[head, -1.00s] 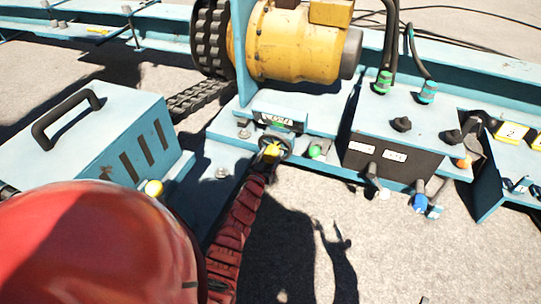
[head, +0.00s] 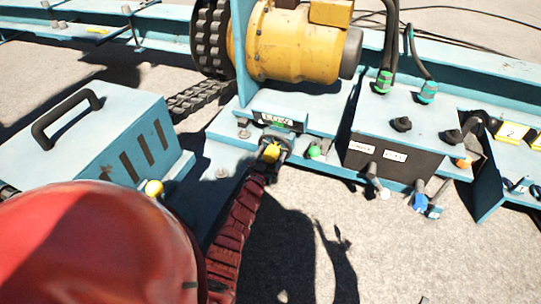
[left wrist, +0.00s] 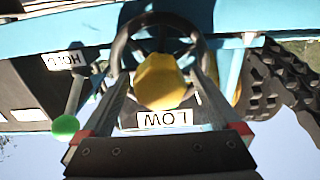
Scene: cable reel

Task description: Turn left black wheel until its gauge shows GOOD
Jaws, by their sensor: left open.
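The left black wheel (head: 285,141) with a yellow hub (head: 271,153) is on the front edge of the blue frame. Its gauge (head: 278,121) is just behind it and reads LOW. The left wrist view shows the black wheel ring (left wrist: 161,18), the yellow hub (left wrist: 162,82) and the upside-down LOW plate (left wrist: 168,118). My left gripper (head: 265,163) is at the wheel; in the left wrist view its open fingers (left wrist: 158,72) lie on either side of the hub, near the rim. I cannot tell whether they touch it. My right gripper is not in view.
A green-knobbed lever (head: 314,151) is close to the right of the wheel; its plate reads HOLD in the wrist view. A dark-fronted control box (head: 392,159) stands further right. A blue box with a black handle (head: 85,145) is at left. A yellow motor (head: 290,45) is behind.

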